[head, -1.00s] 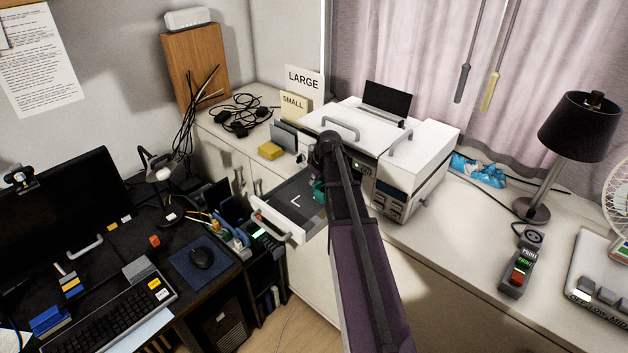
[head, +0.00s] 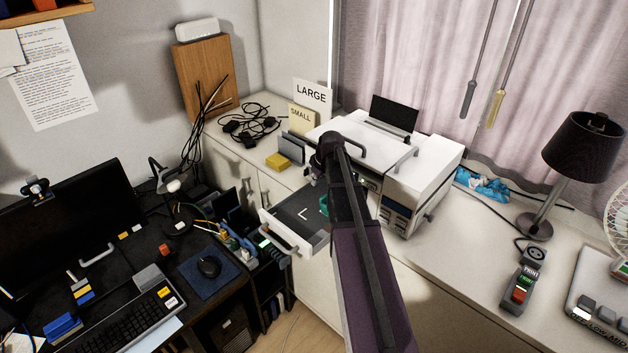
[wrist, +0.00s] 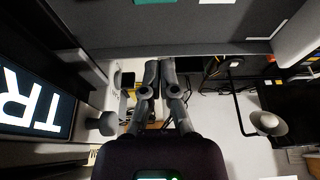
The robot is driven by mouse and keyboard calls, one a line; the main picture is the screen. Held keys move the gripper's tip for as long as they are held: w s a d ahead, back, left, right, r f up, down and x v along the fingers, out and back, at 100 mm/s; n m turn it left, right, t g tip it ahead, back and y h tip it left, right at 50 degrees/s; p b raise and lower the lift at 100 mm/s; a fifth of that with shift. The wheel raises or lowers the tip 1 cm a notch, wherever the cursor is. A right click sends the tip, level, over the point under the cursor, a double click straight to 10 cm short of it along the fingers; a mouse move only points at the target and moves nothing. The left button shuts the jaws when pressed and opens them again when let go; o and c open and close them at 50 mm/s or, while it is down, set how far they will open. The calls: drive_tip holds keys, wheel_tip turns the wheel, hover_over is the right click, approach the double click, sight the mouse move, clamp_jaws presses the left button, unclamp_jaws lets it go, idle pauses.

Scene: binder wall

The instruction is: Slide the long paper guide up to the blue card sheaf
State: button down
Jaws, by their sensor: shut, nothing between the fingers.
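An open printer tray (head: 275,236) with a dark bed and a white corner mark sticks out at the printer's left. A small teal piece (head: 323,206) shows in it beside my arm; I cannot tell whether it is the blue card sheaf. In the wrist view the dark tray bed (wrist: 120,15) lies across the top, with a teal patch (wrist: 214,2) at the edge. My gripper (wrist: 160,66) is shut and empty, its fingertips just below the tray's long edge in the picture. I cannot pick out the long paper guide for certain. In the head view my arm hides the gripper.
The white printer (head: 425,172) stands on the counter behind my arm. LARGE (head: 312,94) and SMALL (head: 301,118) signs stand left of it. A black desk with a keyboard (head: 127,318) lies at the left.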

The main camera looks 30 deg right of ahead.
drive_tip(key=shift+p+v, duration=2)
drive_tip(key=shift+v, duration=0.45)
drive_tip(key=shift+s, duration=0.1)
drive_tip(key=s+a+f+b, duration=0.1)
drive_tip(key=s+a, duration=0.2)
drive_tip(key=a, duration=0.1)
drive_tip(key=s+a+f+m+g+b, duration=0.1)
drive_tip(key=s+a+f, duration=0.1)
drive_tip(key=a, duration=0.3)
drive_tip(key=s+a+f+g+b, duration=0.1)
drive_tip(key=s+a+b, duration=0.1)
drive_tip(key=s+a, duration=0.2)
drive_tip(key=shift+a+f+m, duration=0.35)
drive_tip(key=shift+a+m, duration=0.05)
drive_tip(key=shift+a, duration=0.35)
drive_tip(key=s+a+f+m+g+h+b, duration=0.1)
drive_tip(key=s+a+f+m+b, duration=0.1)
drive_tip(key=s+a, duration=0.7)
drive_tip(key=shift+s+a+f+g+b, duration=0.4)
drive_tip(key=shift+s+f, duration=0.2)
drive_tip(key=shift+s, duration=0.25)
drive_tip(key=shift+a, duration=0.1)
